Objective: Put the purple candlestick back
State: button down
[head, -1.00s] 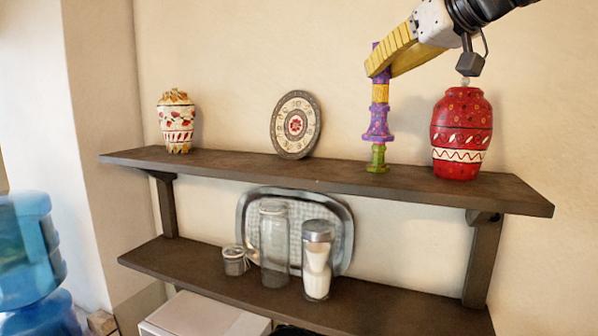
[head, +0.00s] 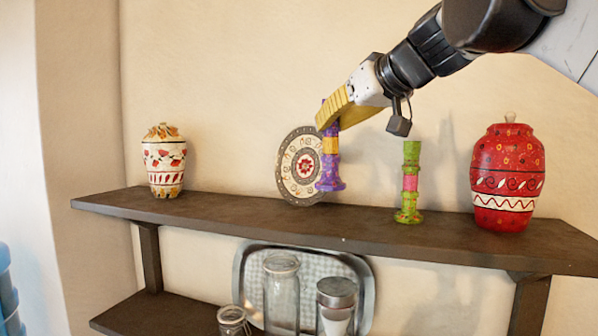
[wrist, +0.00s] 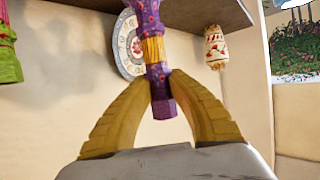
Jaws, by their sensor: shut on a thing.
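The purple candlestick (head: 329,172), with a yellow band, is upright in my gripper (head: 328,118), in front of the right part of the round plate. Its base shows above the shelf top, apart from it. In the wrist view, the fingers (wrist: 162,85) are shut on the candlestick (wrist: 158,72) near its end, and its base runs out of the picture at the top. The dark upper shelf (head: 260,208) lies below it. A green and pink candlestick (head: 410,183) stands on the shelf to the right; part of it shows in the wrist view (wrist: 8,55).
On the shelf, the round plate (head: 290,184) leans behind the held candlestick. A white and red jar (head: 164,160) stands far left, a red jar (head: 508,180) at right. Bare shelf lies between white jar and plate. A tray and glass jars (head: 282,295) are on the lower shelf.

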aim_at(330, 181)
jog(key=w+a+f+p, duration=0.1)
jog(key=w+a+f, duration=0.1)
jog(key=a+f, duration=0.3)
notch_tip(330, 181, down, 3)
jog(key=shift+w+a+r, duration=0.15)
jog(key=shift+w+a, duration=0.05)
jog(key=shift+a, duration=0.15)
jog(key=shift+s, duration=0.1)
jog(key=c, duration=1.4)
grip_release()
